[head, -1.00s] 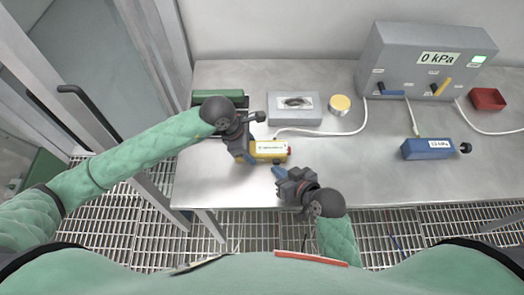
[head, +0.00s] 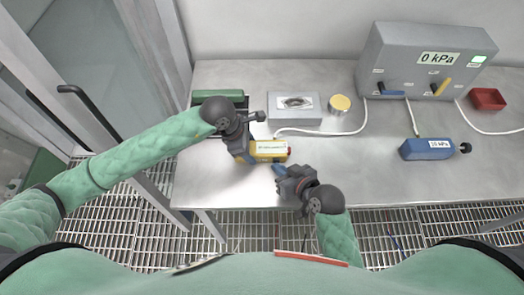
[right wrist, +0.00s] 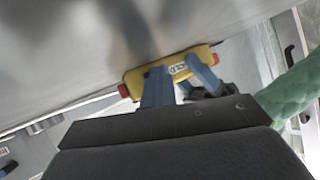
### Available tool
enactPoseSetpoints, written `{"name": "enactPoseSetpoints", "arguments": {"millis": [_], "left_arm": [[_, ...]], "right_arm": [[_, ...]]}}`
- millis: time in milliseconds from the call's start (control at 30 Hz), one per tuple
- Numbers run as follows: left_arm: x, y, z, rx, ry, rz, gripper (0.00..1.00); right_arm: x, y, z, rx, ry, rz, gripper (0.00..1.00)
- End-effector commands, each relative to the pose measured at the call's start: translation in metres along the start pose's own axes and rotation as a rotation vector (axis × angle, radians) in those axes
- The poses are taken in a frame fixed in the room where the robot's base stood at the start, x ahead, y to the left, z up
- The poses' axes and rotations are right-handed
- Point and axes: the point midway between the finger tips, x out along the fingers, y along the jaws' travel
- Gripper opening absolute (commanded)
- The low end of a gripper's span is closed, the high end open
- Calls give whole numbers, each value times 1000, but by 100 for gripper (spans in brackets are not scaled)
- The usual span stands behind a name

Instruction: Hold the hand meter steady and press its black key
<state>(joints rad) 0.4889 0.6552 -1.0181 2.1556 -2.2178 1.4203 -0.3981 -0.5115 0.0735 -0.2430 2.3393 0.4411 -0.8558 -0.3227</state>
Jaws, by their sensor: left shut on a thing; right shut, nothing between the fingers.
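The yellow hand meter (head: 270,149) has a pale label and red ends. It sits over the left-middle bench. My left gripper (head: 251,157) is shut on its left part. My right gripper (head: 279,171) is shut and empty, its blue fingertips just in front of the meter's near side. In the right wrist view the meter (right wrist: 135,82) lies behind my right fingertips (right wrist: 158,74), with a label that seems to read HOLD. I cannot tell whether the fingertips touch it. I cannot make out the black key.
The front middle is clear.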

Motion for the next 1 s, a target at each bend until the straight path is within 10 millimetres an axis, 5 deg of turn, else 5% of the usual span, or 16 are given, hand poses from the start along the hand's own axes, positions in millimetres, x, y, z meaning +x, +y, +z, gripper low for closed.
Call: {"name": "enactPoseSetpoints", "arguments": {"millis": [1000], "left_arm": [[0,-1,0,1,0,-1,27]], "right_arm": [[-9,-6,6,0,0,0,0]]}}
